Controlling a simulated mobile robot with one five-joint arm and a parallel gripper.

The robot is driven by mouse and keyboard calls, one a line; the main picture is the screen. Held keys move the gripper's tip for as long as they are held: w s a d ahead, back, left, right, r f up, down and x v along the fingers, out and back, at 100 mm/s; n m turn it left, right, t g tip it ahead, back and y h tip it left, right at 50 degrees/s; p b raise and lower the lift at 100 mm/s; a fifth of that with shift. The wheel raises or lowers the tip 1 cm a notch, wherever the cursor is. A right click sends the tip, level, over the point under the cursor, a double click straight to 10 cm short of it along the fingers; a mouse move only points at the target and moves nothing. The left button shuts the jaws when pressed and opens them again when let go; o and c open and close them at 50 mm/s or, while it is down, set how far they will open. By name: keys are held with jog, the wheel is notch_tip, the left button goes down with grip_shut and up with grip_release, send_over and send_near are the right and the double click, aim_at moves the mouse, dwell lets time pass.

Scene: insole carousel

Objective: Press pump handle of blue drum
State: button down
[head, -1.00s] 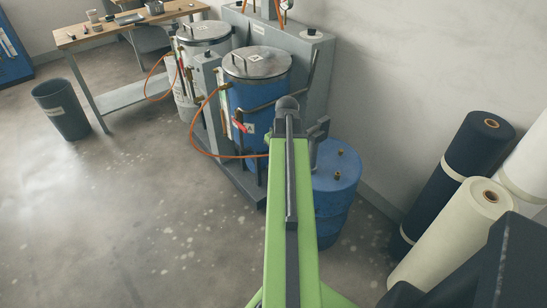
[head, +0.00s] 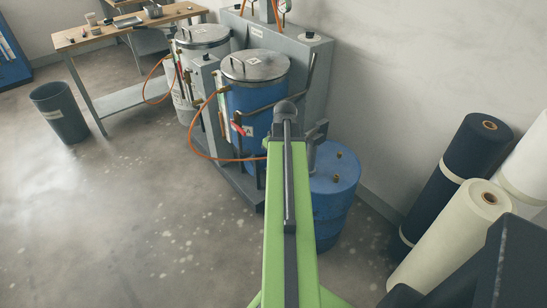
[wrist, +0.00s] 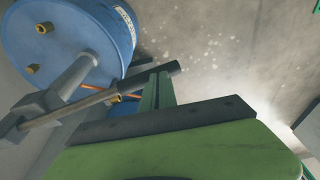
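The blue drum (head: 334,205) stands on the floor, right of my green arm in the head view. Its lid has brass caps. It fills the upper left of the wrist view (wrist: 88,28). A grey pump (wrist: 72,80) rises from its lid, with a thin rod ending in a dark pump handle grip (wrist: 148,79). In the head view the pump (head: 317,135) is partly hidden behind my arm. My gripper (wrist: 162,82) shows in the wrist view as narrow green fingers close together, tips at the dark grip. Whether they touch it is unclear. Nothing appears held.
A larger blue tank (head: 255,100) with a metal lid and orange hose stands behind my arm. Fabric rolls (head: 458,215) lean at the right near the wall. A bin (head: 60,112) and workbench (head: 125,32) are at the left.

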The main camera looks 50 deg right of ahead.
jog(key=s+a+r+p, duration=0.1)
jog(key=a+r+p, duration=0.3)
jog(key=r+p, duration=0.7)
jog(key=shift+s+r+p, duration=0.25)
jog(key=shift+r+p, duration=0.05)
jog(key=shift+r, duration=0.6)
jog(key=shift+f, duration=0.1)
